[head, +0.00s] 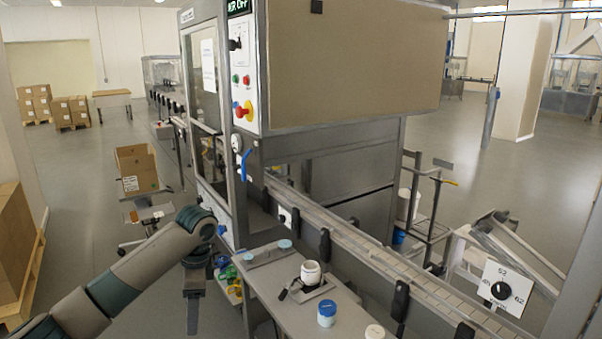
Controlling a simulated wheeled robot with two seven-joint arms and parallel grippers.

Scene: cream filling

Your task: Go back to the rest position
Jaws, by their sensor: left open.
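My left arm comes in from the left and bends down at its wrist beside the control-panel end of the filling machine (245,75). My left gripper (193,312) hangs pointing down over the grey floor, left of the machine's small worktable (265,285). It is open, and nothing shows between its fingers. It looks apart from the worktable. My right arm and right gripper are not in view.
On the worktable stand a white jar (310,272) on a dark plate and a blue-lidded jar (327,313). A conveyor (375,262) runs beside it. Colourful bins (230,280) hang near my gripper. A cardboard box (137,170) stands behind my arm. Floor at left is mostly clear.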

